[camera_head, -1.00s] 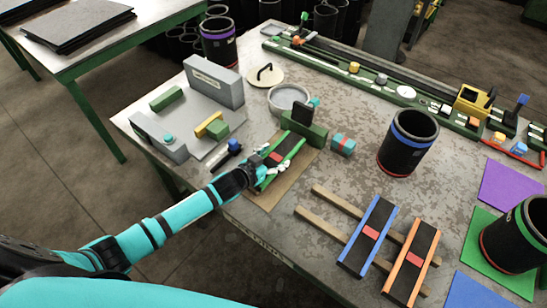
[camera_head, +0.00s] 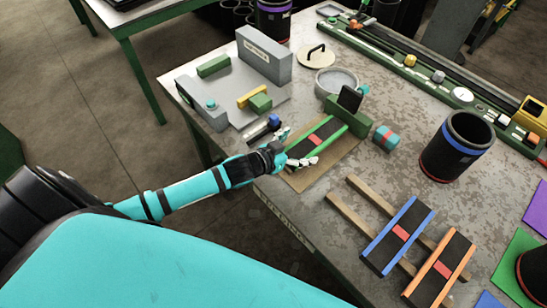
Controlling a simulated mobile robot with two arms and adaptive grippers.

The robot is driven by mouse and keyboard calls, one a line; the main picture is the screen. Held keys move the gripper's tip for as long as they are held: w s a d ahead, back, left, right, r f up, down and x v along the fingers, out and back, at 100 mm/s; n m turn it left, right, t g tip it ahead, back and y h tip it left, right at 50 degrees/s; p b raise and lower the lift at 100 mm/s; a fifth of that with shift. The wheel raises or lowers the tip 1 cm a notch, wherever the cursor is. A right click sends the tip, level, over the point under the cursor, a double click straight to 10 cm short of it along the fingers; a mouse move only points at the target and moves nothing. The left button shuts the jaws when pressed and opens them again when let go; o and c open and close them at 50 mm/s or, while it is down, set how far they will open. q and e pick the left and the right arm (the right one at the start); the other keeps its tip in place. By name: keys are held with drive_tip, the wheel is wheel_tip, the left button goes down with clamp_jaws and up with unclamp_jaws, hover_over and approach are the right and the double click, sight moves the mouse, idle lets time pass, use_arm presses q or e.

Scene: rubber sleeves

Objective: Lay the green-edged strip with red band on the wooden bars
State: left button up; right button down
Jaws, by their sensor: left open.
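The green-edged strip (camera_head: 326,132) is black with a red band across its middle. It lies on a brown mat (camera_head: 304,181), its far end by a green block holding a dark plate. My left gripper (camera_head: 294,148) is open at the strip's near end, with pale fingers on either side of it; I cannot tell if they touch it. Two wooden bars (camera_head: 343,210) lie to the right, parallel. A blue-edged strip (camera_head: 410,219) and an orange-edged strip (camera_head: 451,256), each with a red band, rest across their near-right part. The bars' far-left part is bare. My right gripper is not in view.
A grey machine (camera_head: 263,59) stands behind on the left.

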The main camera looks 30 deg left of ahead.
use_arm(q)
drive_tip(key=b+v, duration=0.1)
drive_tip(key=v, duration=0.9)
drive_tip(key=b, duration=0.2)
approach(314, 140)
drive_tip(key=x, duration=0.3)
drive_tip(key=shift+d+f, duration=0.15)
drive_tip(key=shift+d, duration=0.25)
drive_tip(key=shift+a+p+x, duration=0.2)
drive_tip(key=shift+p+x, duration=0.1)
drive_tip(key=shift+x, duration=1.25)
drive_tip(key=shift+a+p+x, duration=0.15)
drive_tip(key=shift+p+x, duration=0.15)
drive_tip(key=shift+x, duration=1.25)
drive_tip(key=shift+w, duration=0.1)
drive_tip(key=c, duration=1.3)
drive_tip(key=shift+c, duration=0.2)
